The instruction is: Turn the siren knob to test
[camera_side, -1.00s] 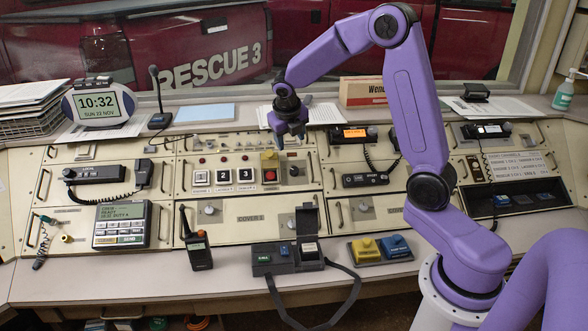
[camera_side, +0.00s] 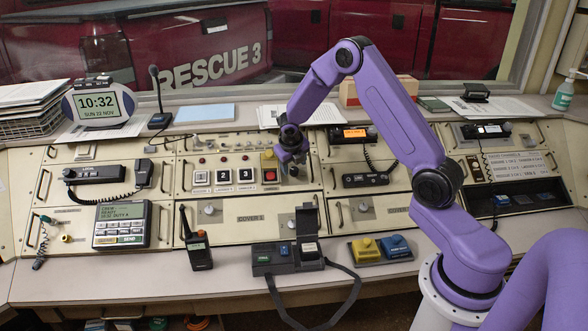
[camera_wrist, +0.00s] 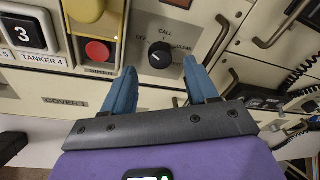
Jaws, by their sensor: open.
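In the side view the knob (camera_side: 293,171) is just below my gripper. My gripper (camera_wrist: 158,73) is open and empty, its blue fingers to either side below the knob in the picture, apart from it as far as I can see. I cannot make out a TEST label.
A red button (camera_wrist: 97,51) with a raised yellow cover (camera_wrist: 84,9) is left of the knob. Numbered buttons (camera_side: 223,176) stand further left. A drawer handle (camera_wrist: 228,85) is on the right. A black box with an open lid (camera_side: 307,223) stands in front.

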